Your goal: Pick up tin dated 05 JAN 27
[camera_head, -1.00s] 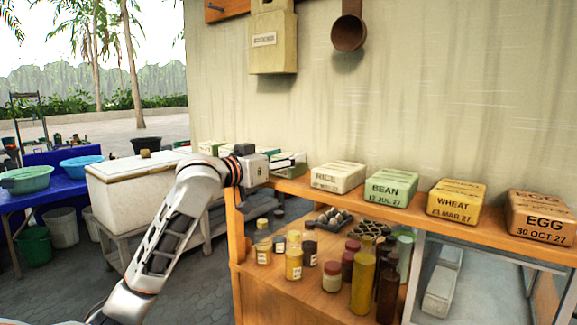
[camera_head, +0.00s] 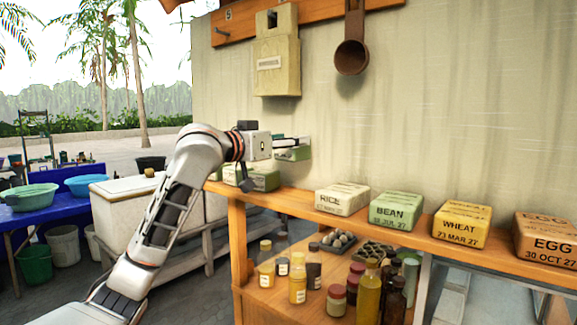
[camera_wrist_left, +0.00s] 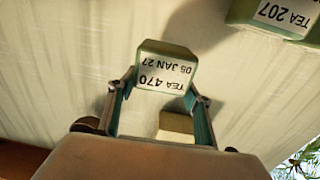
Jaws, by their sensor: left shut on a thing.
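My left gripper (camera_head: 300,143) is shut on a green tin (camera_head: 293,154) and holds it above the left end of the wooden shelf. In the left wrist view the held tin (camera_wrist_left: 165,66) sits between the fingers (camera_wrist_left: 160,93). Its white label appears upside down and reads TEA 470, 05 JAN 27. Another green tin labelled TEA 207 (camera_wrist_left: 270,18) shows at the top right of that view; its date is not visible. A green tin (camera_head: 262,178) rests on the shelf's left end, below my gripper. My right gripper is not in view.
RICE (camera_head: 342,199), BEAN (camera_head: 396,211), WHEAT (camera_head: 461,225) and EGG (camera_head: 545,238) tins stand along the shelf (camera_head: 300,195). Bottles and jars stand on the lower board. A cream box (camera_head: 277,65) and a brown scoop (camera_head: 351,58) hang on the wall.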

